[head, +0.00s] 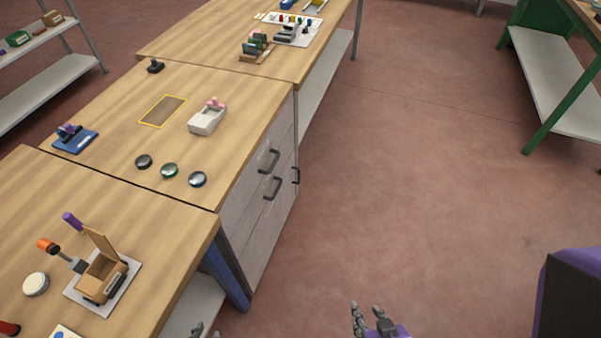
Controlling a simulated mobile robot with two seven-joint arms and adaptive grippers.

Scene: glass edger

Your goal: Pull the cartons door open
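A grey cabinet (257,220) stands under the middle workbench. Its front carries two dark bar handles, an upper one (268,160) and a lower one (272,187). The cabinet front looks closed, and I cannot read which panel is the cartons door. My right gripper (371,315) is at the bottom edge, over the floor and well short of the handles, with fingers apart and nothing between them. Only a tip of my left gripper (200,331) shows at the bottom edge, by the near bench.
The near bench (170,240) has a blue leg (226,277) close to the cabinet's near side. A wooden box (101,279) stands on that bench. Open floor (420,200) lies right of the cabinet. A green-framed bench (545,95) stands at the far right.

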